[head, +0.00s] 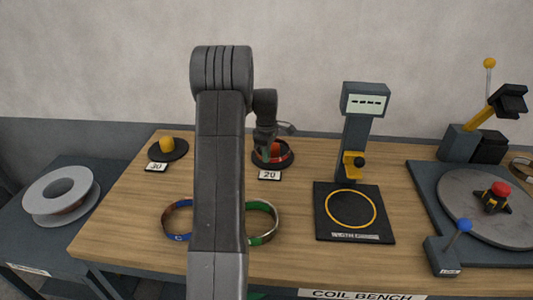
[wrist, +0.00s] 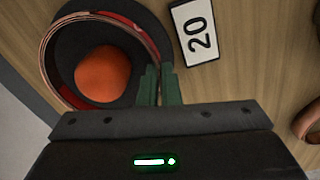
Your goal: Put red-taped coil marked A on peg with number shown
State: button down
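The red-taped coil (head: 287,159) is around the peg with the orange top (head: 274,149), on a dark round base behind the number 20 card (head: 269,175). In the wrist view the coil (wrist: 48,72) circles the orange peg top (wrist: 102,74), off-centre, beside the 20 card (wrist: 194,30). My gripper (wrist: 159,75) has its green fingers close together with the coil's rim between them. I cannot tell whether the coil rests on the base. No letter A is readable. The scale's display (head: 367,102) shows only dashes.
A yellow peg (head: 166,144) with a 30 card (head: 156,166) stands at left. A blue-marked coil (head: 175,222) and a green-marked coil (head: 267,225) lie in front, partly behind my arm. The scale plate (head: 330,230) and a turntable (head: 470,219) occupy the right.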

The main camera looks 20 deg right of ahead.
jog(key=c, duration=1.6)
grip_release()
jog(key=shift+o, duration=0.2)
notch_tip(320, 180, up, 14)
jog(key=shift+f, duration=0.2)
